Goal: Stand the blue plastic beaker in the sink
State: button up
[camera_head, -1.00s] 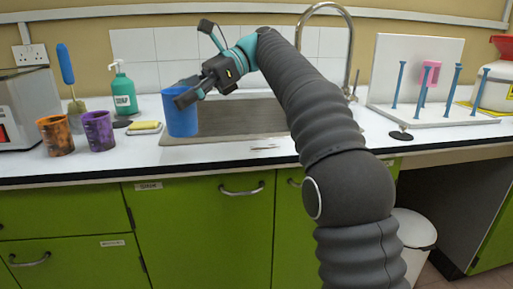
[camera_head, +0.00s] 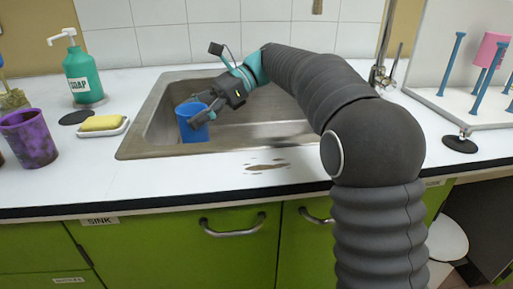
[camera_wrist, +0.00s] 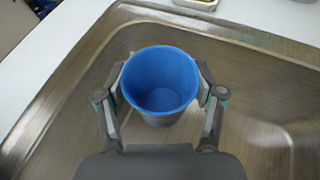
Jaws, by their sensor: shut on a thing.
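The blue plastic beaker (camera_head: 191,122) is upright inside the left part of the metal sink (camera_head: 262,136) in the head view. My gripper (camera_head: 201,109) is shut on it, with the fingers on its sides near the rim. In the wrist view the beaker (camera_wrist: 160,82) is seen from above, empty, between the two fingers of my gripper (camera_wrist: 160,100). The sink's basin (camera_wrist: 262,120) surrounds it. The beaker's base is hidden, so I cannot tell whether it touches the sink floor.
A yellow sponge (camera_head: 101,123) on a white dish, a green soap bottle (camera_head: 82,75) and a stained purple beaker (camera_head: 28,138) stand left of the sink. The tap (camera_head: 383,70) rises behind at the right. A white rack with blue pegs (camera_head: 451,64) stands further right.

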aim_at(198, 138)
notch_tip(198, 138, down, 6)
jog(key=shift+w+d+f+b, duration=0.1)
jog(key=shift+f+b, duration=0.1)
jog(key=shift+b, duration=0.2)
jog(key=shift+f, duration=2.25)
jog(key=shift+f, duration=0.1)
jog(key=o, duration=1.1)
jog(key=shift+c, duration=0.2)
jog(key=shift+w+d+r, duration=0.15)
jog(key=shift+d+r, duration=0.05)
jog(key=shift+r, duration=0.05)
jog(key=v, duration=1.1)
jog(key=shift+w+d+p, duration=0.15)
jog(key=shift+d+p, duration=0.05)
jog(key=shift+p, duration=0.2)
jog(key=shift+r, duration=0.1)
